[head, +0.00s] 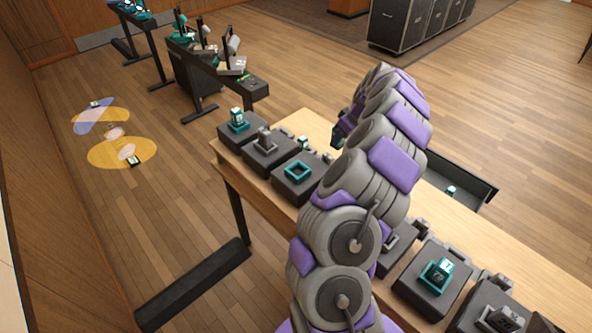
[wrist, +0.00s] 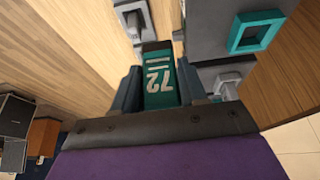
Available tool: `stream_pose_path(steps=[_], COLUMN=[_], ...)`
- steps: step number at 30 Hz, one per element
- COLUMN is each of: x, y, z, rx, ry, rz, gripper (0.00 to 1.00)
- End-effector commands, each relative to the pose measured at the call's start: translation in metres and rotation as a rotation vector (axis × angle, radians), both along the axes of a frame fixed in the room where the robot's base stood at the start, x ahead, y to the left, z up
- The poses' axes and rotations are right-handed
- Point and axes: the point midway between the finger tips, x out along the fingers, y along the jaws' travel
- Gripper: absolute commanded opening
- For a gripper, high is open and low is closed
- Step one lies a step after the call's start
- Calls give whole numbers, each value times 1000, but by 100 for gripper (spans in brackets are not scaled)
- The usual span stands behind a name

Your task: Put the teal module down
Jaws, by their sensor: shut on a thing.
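My gripper (wrist: 159,86) is shut on the teal module (wrist: 160,76), which has white markings like 72. One finger is on each side of it in the wrist view. An empty teal square frame (wrist: 256,32) on a dark base lies to the right of the module in that view. In the head view my arm fills the middle and mostly hides my gripper and the held module. An empty teal frame (head: 298,170) shows there on a dark base on the wooden table (head: 302,122), left of my arm. Whether the held module touches anything below is unclear.
A teal-and-white module (head: 237,119) stands in a teal frame at the table's far end. A grey module (head: 263,139) is beside it. Another teal module (head: 437,272) sits in a frame right of my arm. An open drawer (head: 470,197) juts out on the right.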

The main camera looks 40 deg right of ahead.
Motion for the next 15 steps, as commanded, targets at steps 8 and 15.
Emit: stream_pose_path(steps=[8, 15], x=[5, 11], y=[37, 81], z=[-3, -7], rx=[3, 0], ry=[1, 2], rz=[8, 8], gripper=[5, 5])
